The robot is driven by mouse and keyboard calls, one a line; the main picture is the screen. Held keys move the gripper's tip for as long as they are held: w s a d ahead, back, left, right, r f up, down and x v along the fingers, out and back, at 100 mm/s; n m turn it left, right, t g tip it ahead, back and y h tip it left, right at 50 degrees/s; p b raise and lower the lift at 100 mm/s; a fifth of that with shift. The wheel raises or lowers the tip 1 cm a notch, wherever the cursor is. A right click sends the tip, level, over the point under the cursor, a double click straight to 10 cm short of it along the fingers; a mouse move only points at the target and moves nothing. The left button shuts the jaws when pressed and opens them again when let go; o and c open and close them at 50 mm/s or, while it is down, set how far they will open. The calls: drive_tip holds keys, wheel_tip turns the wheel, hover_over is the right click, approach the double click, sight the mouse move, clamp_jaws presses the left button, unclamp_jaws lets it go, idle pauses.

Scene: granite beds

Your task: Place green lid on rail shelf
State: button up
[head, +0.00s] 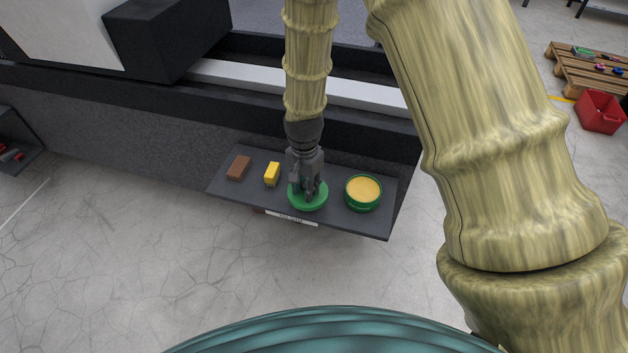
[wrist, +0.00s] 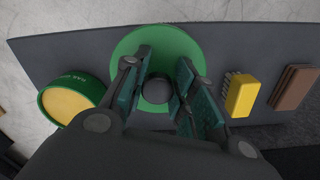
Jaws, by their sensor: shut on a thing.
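The green lid (head: 308,204) is a round disc with a dark knob in its middle. In the head view it is at the rail shelf (head: 228,191), between a yellow block and a green tin. The wrist view shows the lid (wrist: 185,42) over the dark shelf (wrist: 60,52), and I cannot tell whether it touches the surface. My gripper (head: 307,190) points down over the lid, its fingers shut around the knob. In the wrist view my gripper (wrist: 157,92) has a finger on each side of the knob.
A green tin with yellow contents (head: 363,191) stands right of the lid. A yellow brush (head: 272,174) and a brown block (head: 239,168) lie to the left. A dark bed wall (head: 150,135) rises behind the shelf. A red crate (head: 600,112) and a pallet (head: 585,75) are far right.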

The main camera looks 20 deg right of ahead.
drive_tip(key=w+d, duration=0.3)
drive_tip(key=w, duration=0.1)
drive_tip(key=shift+d+f, duration=0.25)
drive_tip(key=shift+d, duration=0.05)
drive_tip(key=shift+f+p, duration=0.4)
drive_tip(key=shift+f, duration=1.35)
drive_tip(key=o, duration=0.9)
drive_tip(key=shift+f, duration=0.15)
drive_tip(key=shift+o, duration=0.2)
wheel_tip(320, 180, up, 12)
drive_tip(key=shift+r+b, duration=0.2)
drive_tip(key=shift+b, duration=0.15)
